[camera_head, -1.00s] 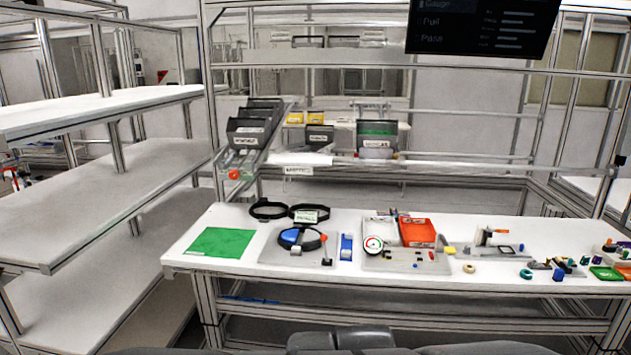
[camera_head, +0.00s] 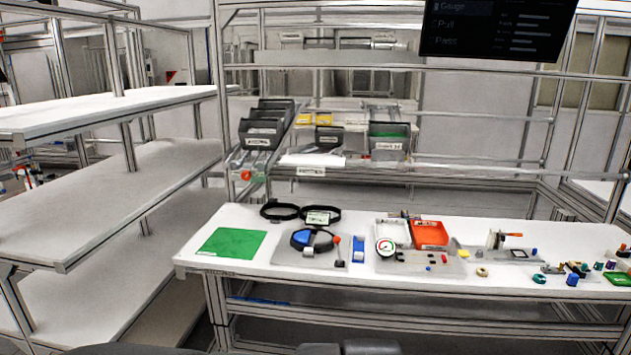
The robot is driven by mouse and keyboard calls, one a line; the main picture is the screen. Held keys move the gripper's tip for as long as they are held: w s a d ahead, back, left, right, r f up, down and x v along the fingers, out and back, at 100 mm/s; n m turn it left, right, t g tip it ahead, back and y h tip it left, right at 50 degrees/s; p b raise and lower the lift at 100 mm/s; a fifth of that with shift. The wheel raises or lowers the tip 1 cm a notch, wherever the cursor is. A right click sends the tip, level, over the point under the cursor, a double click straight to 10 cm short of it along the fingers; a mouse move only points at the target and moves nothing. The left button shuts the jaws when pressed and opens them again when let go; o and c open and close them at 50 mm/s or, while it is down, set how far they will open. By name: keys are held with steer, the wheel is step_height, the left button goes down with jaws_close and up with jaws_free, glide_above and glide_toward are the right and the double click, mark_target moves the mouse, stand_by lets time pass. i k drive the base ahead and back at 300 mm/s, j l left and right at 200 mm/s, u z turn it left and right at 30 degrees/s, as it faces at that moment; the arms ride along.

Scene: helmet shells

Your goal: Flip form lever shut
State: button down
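The form (camera_head: 311,241) is a round black piece with a blue top, on a grey plate (camera_head: 290,259) at the left half of the bench. A small lever with an orange-red knob (camera_head: 337,240) stands at the form's right side, above a dark block (camera_head: 340,263). The lever looks roughly upright; at this size I cannot tell whether it touches the form. My gripper is not in view. Only dark grey parts of my own body show at the bottom edge.
A green mat (camera_head: 231,243) lies left of the form, and a blue piece (camera_head: 358,249) right of it. Two black rings (camera_head: 280,211) lie behind. A gauge (camera_head: 386,247) and a red tray (camera_head: 430,233) stand further right. Shelves (camera_head: 100,200) are at the left.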

mark_target(337, 239)
steer(key=k+l+z, duration=0.1)
steer(key=i+j+z, duration=0.1)
steer(key=i+z, duration=0.25)
steer(key=i+j+z, duration=0.35)
steer(key=i+l, duration=0.1)
